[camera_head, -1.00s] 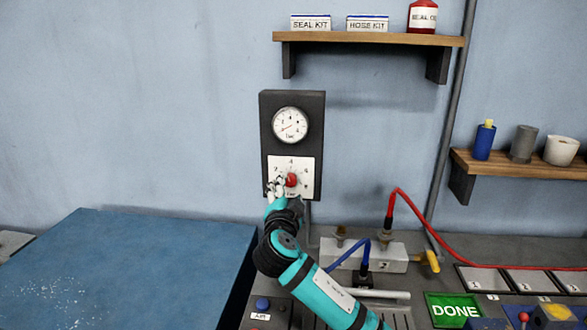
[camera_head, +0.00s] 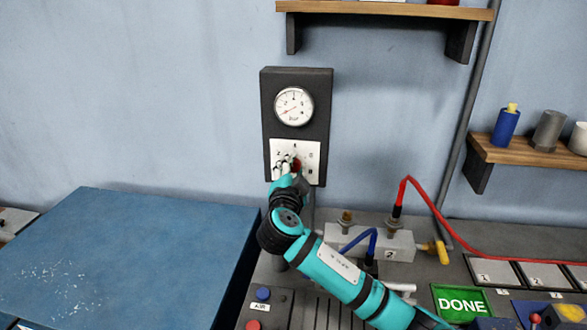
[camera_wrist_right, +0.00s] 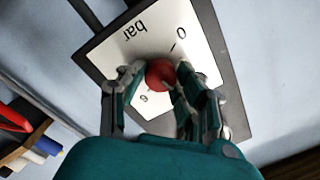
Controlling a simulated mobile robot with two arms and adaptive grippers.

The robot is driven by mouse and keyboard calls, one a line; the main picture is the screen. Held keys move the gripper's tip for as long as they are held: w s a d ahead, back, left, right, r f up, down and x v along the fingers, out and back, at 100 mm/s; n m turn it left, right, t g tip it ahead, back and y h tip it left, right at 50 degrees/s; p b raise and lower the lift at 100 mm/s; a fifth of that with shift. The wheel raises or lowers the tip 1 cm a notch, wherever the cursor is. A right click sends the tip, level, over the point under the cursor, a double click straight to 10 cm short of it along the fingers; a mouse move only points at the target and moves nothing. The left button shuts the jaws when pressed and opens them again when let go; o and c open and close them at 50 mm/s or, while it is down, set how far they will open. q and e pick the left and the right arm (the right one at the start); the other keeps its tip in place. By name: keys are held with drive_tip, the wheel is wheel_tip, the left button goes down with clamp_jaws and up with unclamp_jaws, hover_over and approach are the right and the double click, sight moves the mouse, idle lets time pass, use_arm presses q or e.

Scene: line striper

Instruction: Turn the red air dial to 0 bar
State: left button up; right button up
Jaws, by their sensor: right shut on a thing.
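The red air dial (camera_head: 297,164) sits on a white numbered plate on the dark wall panel. My right gripper (camera_head: 288,163) is at the dial and hides much of it in the head view. In the right wrist view, the round red dial (camera_wrist_right: 160,74) lies between the two fingers of my right gripper (camera_wrist_right: 157,84), which is shut on it. The plate shows "0", "bar" and "6" there; I cannot make out where the dial points. The round gauge (camera_head: 294,106) above has a red needle pointing to the lower left. My left gripper is not in view.
A blue-topped table (camera_head: 120,255) stands at left. Below and right of the panel are a grey valve block (camera_head: 390,245) with blue and red hoses, and a green DONE pad (camera_head: 462,302). Wooden shelves (camera_head: 385,10) are on the wall. The wall around the panel is bare.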

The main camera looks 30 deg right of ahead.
clamp_jaws()
drive_tip(key=shift+f+b, duration=0.25)
drive_tip(key=shift+b, duration=0.45)
drive_tip(key=n+b, duration=0.2)
drive_tip(key=b, duration=0.1)
drive_tip(key=shift+f, duration=0.1)
drive_tip(key=shift+r+n+b, duration=0.2)
drive_tip(key=shift+n+b, duration=0.15)
drive_tip(key=shift+n, duration=0.45)
drive_tip(key=n, duration=0.1)
drive_tip(key=n+p, duration=0.1)
drive_tip(key=n, duration=0.1)
drive_tip(key=shift+r+n+g, duration=0.25)
drive_tip(key=shift+n+g, duration=0.05)
drive_tip(key=shift+n, duration=0.1)
drive_tip(key=n+p, duration=0.2)
drive_tip(key=n, duration=0.2)
drive_tip(key=shift+p, duration=0.35)
drive_tip(key=n+p, duration=0.2)
drive_tip(key=n, duration=0.2)
drive_tip(key=shift+w+a+r+n+g+p, duration=0.1)
drive_tip(key=shift+n+g+p, duration=0.2)
drive_tip(key=shift+p, duration=0.05)
drive_tip(key=shift+n+h+p, duration=0.4)
drive_tip(key=shift+n+p, duration=0.85)
drive_tip(key=shift+n, duration=0.95)
